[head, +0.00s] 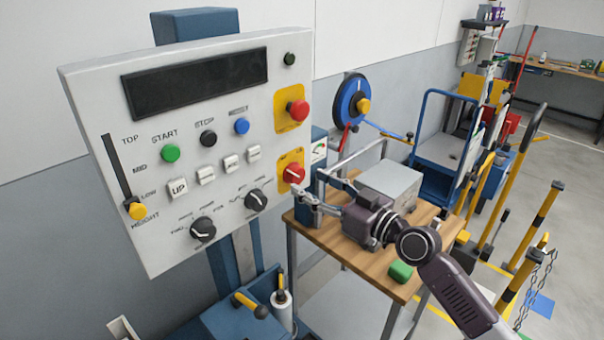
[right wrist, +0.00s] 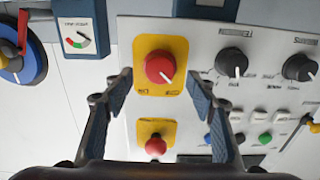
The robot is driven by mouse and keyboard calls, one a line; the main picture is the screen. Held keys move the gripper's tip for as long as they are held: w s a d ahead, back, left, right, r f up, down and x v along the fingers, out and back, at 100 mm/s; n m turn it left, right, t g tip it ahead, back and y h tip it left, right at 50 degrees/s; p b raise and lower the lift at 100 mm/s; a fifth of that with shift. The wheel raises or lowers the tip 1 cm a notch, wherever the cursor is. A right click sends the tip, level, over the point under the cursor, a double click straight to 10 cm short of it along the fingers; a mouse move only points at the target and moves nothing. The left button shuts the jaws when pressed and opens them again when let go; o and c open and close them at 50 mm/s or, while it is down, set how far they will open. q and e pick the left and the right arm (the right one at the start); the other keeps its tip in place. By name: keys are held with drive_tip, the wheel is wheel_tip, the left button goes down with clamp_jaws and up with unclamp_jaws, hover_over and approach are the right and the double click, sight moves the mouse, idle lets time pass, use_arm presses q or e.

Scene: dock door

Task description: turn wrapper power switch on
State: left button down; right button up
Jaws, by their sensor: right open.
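The power switch is a red rotary knob (head: 294,173) on a yellow plate at the right edge of the white control panel (head: 190,107). A white mark shows on its face; its small labels are too blurred to read. In the right wrist view the knob (right wrist: 159,67) appears between the two fingers, with its mark slanting to the lower right. My right gripper (head: 309,184) is open and empty, just to the right of the knob. The wrist view shows its fingertips (right wrist: 159,80) on either side of the yellow plate. I cannot tell whether they touch anything. My left gripper is out of view.
A red mushroom button (head: 297,110) on another yellow plate sits above the switch. Black dials (head: 256,200), coloured buttons and a height slider (head: 137,211) are nearby. A wooden table (head: 345,250) with a grey box (head: 390,186) stands to the right.

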sight(300, 177)
drive_tip(key=x, duration=0.3)
drive_tip(key=shift+w+a+p, duration=0.15)
drive_tip(key=shift+a+p, duration=0.05)
drive_tip(key=shift+p, duration=0.15)
drive_tip(key=shift+w+a, duration=0.15)
drive_tip(key=shift+w, duration=0.05)
drive_tip(key=shift+c, duration=0.4)
drive_tip(key=c, duration=1.1)
